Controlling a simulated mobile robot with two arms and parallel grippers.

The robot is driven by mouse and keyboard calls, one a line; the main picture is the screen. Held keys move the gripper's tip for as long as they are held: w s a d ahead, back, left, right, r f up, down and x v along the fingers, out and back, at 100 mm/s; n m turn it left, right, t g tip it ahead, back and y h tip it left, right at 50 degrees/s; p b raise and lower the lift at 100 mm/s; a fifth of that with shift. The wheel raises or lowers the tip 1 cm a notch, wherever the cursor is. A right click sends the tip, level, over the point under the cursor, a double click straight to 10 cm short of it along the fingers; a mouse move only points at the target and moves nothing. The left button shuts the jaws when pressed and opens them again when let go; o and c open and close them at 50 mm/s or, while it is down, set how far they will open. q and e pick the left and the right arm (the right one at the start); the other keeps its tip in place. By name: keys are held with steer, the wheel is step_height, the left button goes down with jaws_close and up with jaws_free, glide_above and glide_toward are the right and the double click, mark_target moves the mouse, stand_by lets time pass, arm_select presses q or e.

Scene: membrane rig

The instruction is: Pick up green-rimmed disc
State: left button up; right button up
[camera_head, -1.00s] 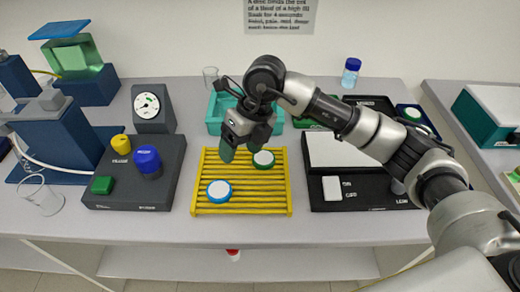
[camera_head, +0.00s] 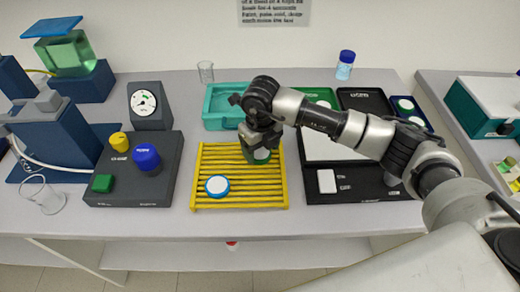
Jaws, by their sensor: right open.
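The green-rimmed disc (camera_head: 262,156) has a white top and lies on the upper right part of the yellow slatted rack (camera_head: 240,198). My right gripper (camera_head: 258,154) is open and right over the disc, pointing down, and its fingers and wrist hide part of it. I cannot tell whether the fingers touch the rim. A blue-rimmed disc (camera_head: 217,186) with a white top lies on the same rack, lower left of the gripper. My left gripper does not show.
A teal tray (camera_head: 222,103) stands behind the rack. A dark control box (camera_head: 130,190) with coloured knobs stands to the left. A black panel with a white plate (camera_head: 328,182) lies to the right, under my right arm. The table strip in front of the rack is clear.

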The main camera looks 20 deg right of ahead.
mark_target(261, 153)
steer(key=shift+f, duration=0.65)
steer(key=c, duration=0.6)
steer(key=shift+o, duration=0.2)
steer(key=shift+r, duration=0.15)
step_height(261, 153, up, 4)
steer(key=shift+b, duration=0.85)
steer(key=s+d+r+b, duration=0.2)
steer(key=d+r, duration=0.4)
steer(key=d, duration=0.5)
steer(key=shift+s+d+r+b, duration=0.2)
steer(key=shift+s+r+b, duration=0.15)
steer(key=shift+r, duration=0.05)
